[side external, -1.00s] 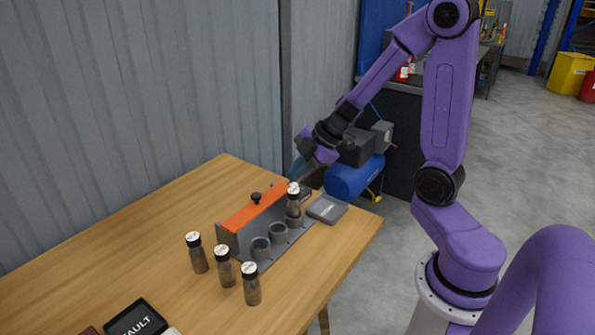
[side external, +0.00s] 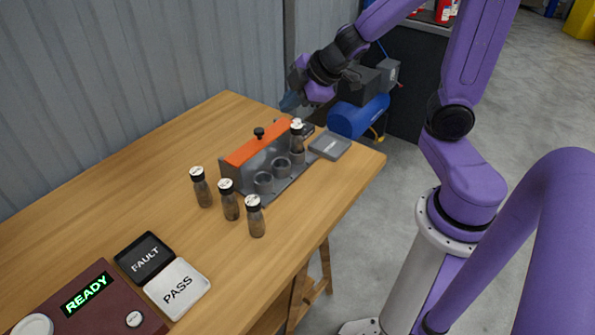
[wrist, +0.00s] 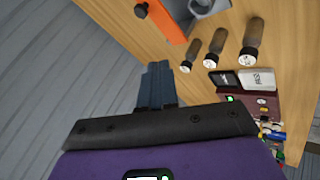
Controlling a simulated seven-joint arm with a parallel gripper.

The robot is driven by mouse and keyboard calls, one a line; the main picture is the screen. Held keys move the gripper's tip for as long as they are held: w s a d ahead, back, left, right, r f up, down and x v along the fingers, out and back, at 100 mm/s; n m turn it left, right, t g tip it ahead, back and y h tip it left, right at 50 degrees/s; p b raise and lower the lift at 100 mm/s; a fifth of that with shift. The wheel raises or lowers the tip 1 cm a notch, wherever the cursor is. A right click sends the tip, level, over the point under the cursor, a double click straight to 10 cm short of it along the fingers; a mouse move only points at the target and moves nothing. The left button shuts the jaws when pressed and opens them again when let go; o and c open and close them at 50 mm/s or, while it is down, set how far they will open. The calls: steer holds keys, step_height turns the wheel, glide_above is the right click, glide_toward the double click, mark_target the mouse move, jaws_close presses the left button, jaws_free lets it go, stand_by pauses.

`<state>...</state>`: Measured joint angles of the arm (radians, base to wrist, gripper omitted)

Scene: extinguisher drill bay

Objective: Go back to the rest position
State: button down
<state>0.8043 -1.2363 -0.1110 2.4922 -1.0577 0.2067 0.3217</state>
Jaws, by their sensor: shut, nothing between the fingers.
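My gripper (side external: 288,102) hangs in the air beyond the far end of the grey rack, near the table's far corner. It is empty. In the wrist view its two fingers (wrist: 155,86) lie together, shut. The grey rack (side external: 240,172) has an orange top bar with a black knob. One dark vial with a white-topped cap (side external: 297,136) stands in its far holder; the two nearer holders look empty. Three similar vials (side external: 202,188), (side external: 229,201), (side external: 256,217) stand upright on the table, and they also show in the wrist view (wrist: 214,46).
A grey flat-lidded box (side external: 330,146) sits by the rack's far end. A black FAULT pad (side external: 145,257), a white PASS pad (side external: 177,289) and a maroon READY console (side external: 107,310) are at the near left. A corrugated wall (side external: 130,60) stands behind the table (side external: 120,205).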

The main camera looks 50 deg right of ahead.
steer(key=s+a+g, duration=0.2)
steer(key=s+g, duration=0.1)
steer(key=s, duration=0.8)
steer(key=s+a+f+g, duration=0.1)
steer(key=s+a+g, duration=0.2)
steer(key=s, duration=0.9)
steer(key=shift+s+g+h, duration=0.15)
steer(key=shift+g+h, duration=0.15)
steer(key=shift+g, duration=0.5)
